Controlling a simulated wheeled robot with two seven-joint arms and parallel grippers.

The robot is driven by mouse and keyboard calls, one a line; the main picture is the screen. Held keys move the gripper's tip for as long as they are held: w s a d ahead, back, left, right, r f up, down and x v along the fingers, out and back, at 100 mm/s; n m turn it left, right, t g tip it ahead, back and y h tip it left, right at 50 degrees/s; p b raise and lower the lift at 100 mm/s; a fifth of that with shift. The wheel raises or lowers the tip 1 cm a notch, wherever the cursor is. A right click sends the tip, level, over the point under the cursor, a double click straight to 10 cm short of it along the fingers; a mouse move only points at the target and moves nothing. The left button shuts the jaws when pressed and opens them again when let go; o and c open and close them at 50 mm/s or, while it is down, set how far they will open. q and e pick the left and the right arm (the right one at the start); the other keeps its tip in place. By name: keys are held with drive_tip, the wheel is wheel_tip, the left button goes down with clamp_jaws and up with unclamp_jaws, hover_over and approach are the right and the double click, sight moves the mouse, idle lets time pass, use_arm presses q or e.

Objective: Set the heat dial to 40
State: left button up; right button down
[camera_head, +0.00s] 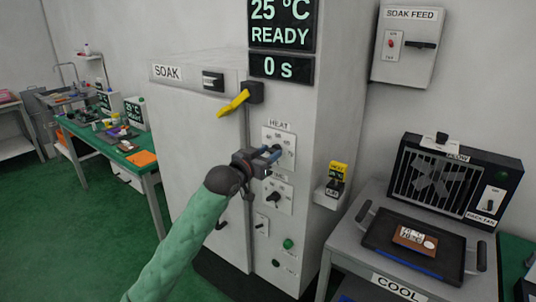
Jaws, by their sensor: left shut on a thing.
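The heat dial (291,151) sits on a white plate labelled HEAT on the front of the tall grey soak oven. My left gripper (271,155) is at this plate, shut on the dial's knob. The fingers and palm hide most of the knob and part of its scale, so I cannot read which number it points to. The display (281,24) above shows 25 °C, READY and 0 s. My right gripper is not in the view.
A yellow handle (233,104) sticks out above the dial. A second dial plate (277,196) and buttons are below. At the right stands a COOL table (345,247) with a black tray and fan. A green-topped bench (99,142) is at the left.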

use_arm(q)
drive_tip(key=shift+m, duration=1.9)
drive_tip(key=m, duration=0.3)
drive_tip(key=shift+p, duration=0.4)
drive_tip(key=shift+d+m, duration=0.1)
drive_tip(key=shift+m, duration=1)
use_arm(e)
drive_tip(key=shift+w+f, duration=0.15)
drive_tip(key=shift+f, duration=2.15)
use_arm(q)
drive_tip(key=o, duration=1)
